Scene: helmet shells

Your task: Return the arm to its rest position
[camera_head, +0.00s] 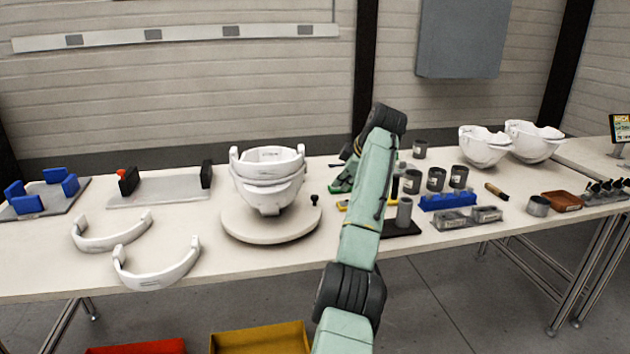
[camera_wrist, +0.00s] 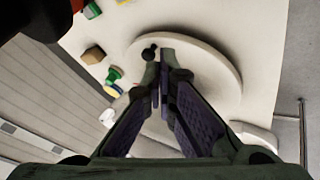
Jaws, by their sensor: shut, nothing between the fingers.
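My arm (camera_head: 362,225) rises from the bottom of the head view and bends down over the table, right of the round turntable. My gripper (camera_head: 344,182) is partly hidden behind the arm there. In the wrist view my gripper (camera_wrist: 162,68) is shut, with its dark fingers together and nothing between them. It is over the pale round turntable (camera_wrist: 215,58), beside a small black knob (camera_wrist: 150,51). In the head view, stacked white helmet shells (camera_head: 268,175) stand on the turntable (camera_head: 270,230). In the wrist view the gripper covers much of that area.
Two white curved bands (camera_head: 157,265) lie at the table's front left. Blue blocks (camera_head: 28,203) on a plate stand farther left. Grey cups (camera_head: 436,180), a blue rack (camera_head: 448,203) and two white shells (camera_head: 484,147) crowd the right side. Red and yellow bins (camera_head: 262,340) stand below.

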